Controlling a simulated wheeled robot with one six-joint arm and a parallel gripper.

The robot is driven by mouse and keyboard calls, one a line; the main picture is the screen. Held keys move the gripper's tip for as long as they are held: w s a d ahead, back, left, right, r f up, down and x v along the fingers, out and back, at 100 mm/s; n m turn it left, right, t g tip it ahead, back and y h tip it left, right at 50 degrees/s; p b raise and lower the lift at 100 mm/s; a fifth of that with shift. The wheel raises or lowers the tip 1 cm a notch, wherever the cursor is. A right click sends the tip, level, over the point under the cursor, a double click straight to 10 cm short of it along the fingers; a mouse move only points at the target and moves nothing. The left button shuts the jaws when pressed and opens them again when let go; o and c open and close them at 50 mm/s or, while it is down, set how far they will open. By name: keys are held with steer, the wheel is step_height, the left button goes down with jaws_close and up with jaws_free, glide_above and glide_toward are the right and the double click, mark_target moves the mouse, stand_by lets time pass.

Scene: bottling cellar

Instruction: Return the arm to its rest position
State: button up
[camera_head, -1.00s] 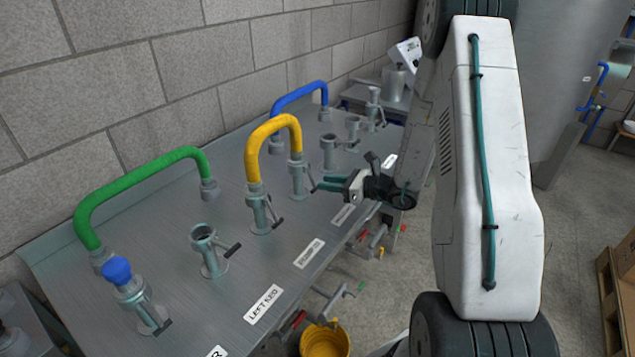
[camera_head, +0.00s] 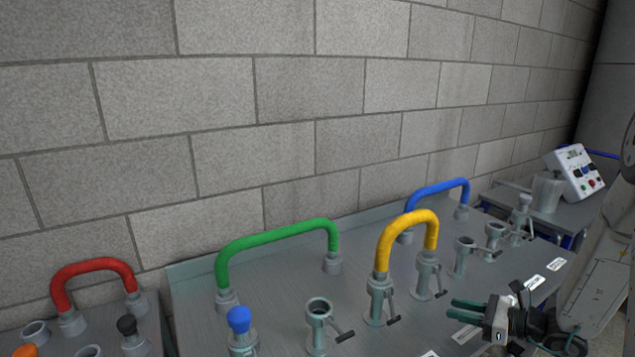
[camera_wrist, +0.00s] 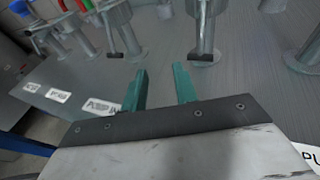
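My gripper (camera_head: 470,309) is at the lower right in the head view, over the front part of the metal bench. Its two teal fingers stand apart with nothing between them. In the wrist view the fingers (camera_wrist: 162,88) are also apart and empty, with a grey valve port (camera_wrist: 204,45) beyond them. My arm comes in from the right edge in the head view.
The steel bench (camera_head: 285,265) carries a green hose (camera_head: 280,233), a yellow hose (camera_head: 405,223) and a blue hose (camera_head: 437,190) on grey ports. A red hose (camera_head: 95,267) is on a bench at left. A white control box (camera_head: 573,172) stands at back right.

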steer(key=s+a+r+n+g+h, duration=0.1)
steer(key=s+a+r+n+g, duration=0.4)
steer(key=s+r+n+g, duration=0.15)
steer(key=s+a+r+n+g, duration=0.5)
steer(key=s+n, duration=0.3)
steer(key=s+r+n+t+h, duration=0.3)
steer(key=s+r+n+h, duration=0.7)
steer(key=s, duration=0.4)
step_height(320, 180, up, 3)
steer(key=shift+s+a+f+n+h, duration=0.2)
steer(key=shift+n+h, duration=0.2)
steer(key=shift+n, duration=0.45)
